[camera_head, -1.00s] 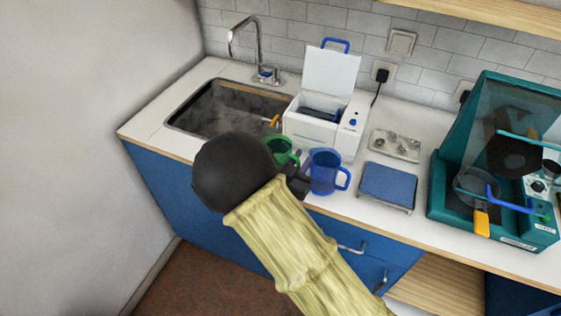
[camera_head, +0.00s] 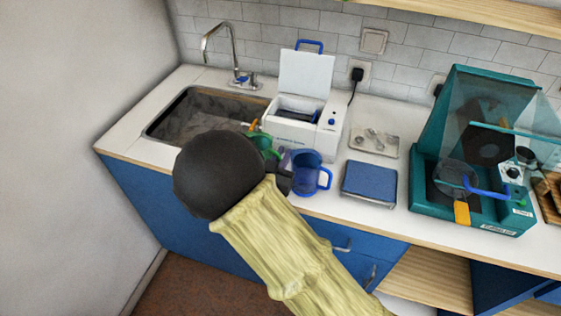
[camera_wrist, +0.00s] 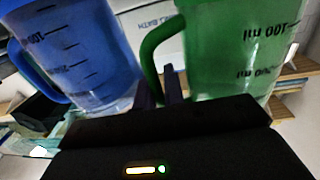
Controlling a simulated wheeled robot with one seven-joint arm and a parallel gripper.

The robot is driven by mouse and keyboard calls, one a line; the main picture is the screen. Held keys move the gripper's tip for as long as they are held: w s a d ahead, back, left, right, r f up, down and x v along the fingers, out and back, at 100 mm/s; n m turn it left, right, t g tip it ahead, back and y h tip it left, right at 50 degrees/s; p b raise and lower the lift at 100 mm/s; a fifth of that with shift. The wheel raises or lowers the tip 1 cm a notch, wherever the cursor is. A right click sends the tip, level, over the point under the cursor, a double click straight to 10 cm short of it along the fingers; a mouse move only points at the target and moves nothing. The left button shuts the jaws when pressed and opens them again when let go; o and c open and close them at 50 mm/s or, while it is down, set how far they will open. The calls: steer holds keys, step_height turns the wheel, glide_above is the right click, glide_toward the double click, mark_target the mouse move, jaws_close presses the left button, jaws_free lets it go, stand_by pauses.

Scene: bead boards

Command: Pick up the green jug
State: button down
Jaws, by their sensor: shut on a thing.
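The green jug (camera_head: 264,143) is at the counter's front, in front of the white box and left of the blue jug (camera_head: 307,172). My dark arm end hides much of it. In the wrist view the green jug (camera_wrist: 232,50) fills the right side, with its handle (camera_wrist: 153,50) towards my gripper (camera_wrist: 159,90). My gripper is shut on that handle. The blue jug (camera_wrist: 85,50) is close by on the left of the wrist view. I cannot tell whether the green jug's base touches the counter.
The white box (camera_head: 305,100) with a raised lid stands behind the jugs. A sink (camera_head: 160,128) is at the left. A blue-topped scale (camera_head: 369,182), a metal tray (camera_head: 374,142) and a teal cabinet (camera_head: 425,180) are to the right. The blue jug stands very near my gripper.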

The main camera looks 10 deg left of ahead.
step_height(320, 180, up, 8)
steer(key=shift+f, duration=0.25)
stand_by(0.6)
